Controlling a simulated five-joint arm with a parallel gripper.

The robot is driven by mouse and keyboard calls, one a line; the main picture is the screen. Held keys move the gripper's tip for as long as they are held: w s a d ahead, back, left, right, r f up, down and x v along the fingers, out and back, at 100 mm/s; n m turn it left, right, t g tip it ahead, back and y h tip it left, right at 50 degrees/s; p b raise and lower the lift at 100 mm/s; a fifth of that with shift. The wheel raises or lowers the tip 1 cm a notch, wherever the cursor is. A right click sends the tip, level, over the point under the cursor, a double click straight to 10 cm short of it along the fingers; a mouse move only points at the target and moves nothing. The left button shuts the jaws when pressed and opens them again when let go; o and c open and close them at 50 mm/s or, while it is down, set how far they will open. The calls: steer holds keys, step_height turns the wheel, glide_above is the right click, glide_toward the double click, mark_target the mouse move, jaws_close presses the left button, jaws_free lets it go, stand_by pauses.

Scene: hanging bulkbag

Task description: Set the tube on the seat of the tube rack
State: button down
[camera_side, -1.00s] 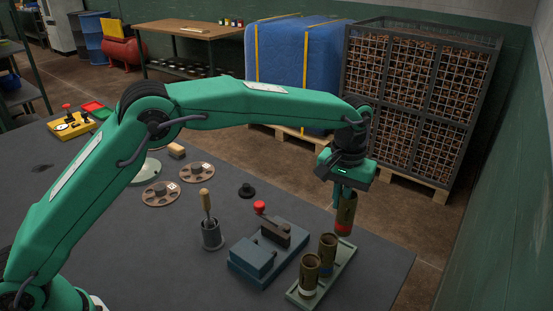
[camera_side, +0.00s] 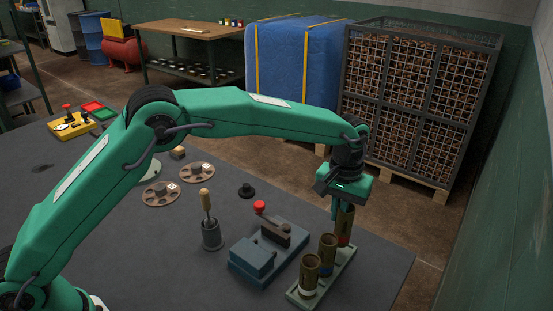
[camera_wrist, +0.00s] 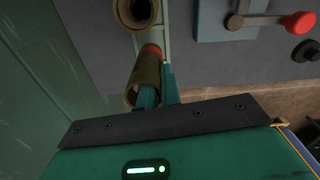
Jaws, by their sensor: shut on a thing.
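My gripper (camera_side: 338,207) is shut on an olive-brown tube (camera_side: 345,222) with a red band near its lower end. The tube stands about upright over the far end of the pale green tube rack (camera_side: 312,294); whether its base touches the seat is hidden. Two other olive-brown tubes stand in the rack: a blue-banded tube (camera_side: 327,252) in the middle and a white-banded tube (camera_side: 310,272) at the near end. In the wrist view the held tube (camera_wrist: 144,80) shows its open mouth beside my fingers, with the red band toward the rack (camera_wrist: 166,28).
A blue-grey fixture (camera_side: 255,258) with a red-knobbed lever stands left of the rack. A tool with a wooden handle (camera_side: 206,200) stands in a grey holder. A black knob-like piece (camera_side: 246,190) lies farther back. The bench right of the rack is clear.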

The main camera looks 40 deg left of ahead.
mark_target(338, 222)
steer(key=shift+f, duration=1.7)
steer(key=c, duration=1.5)
jaws_free()
steer(key=shift+f, duration=0.1)
step_height(338, 222, up, 7)
steer(key=shift+r, duration=0.1)
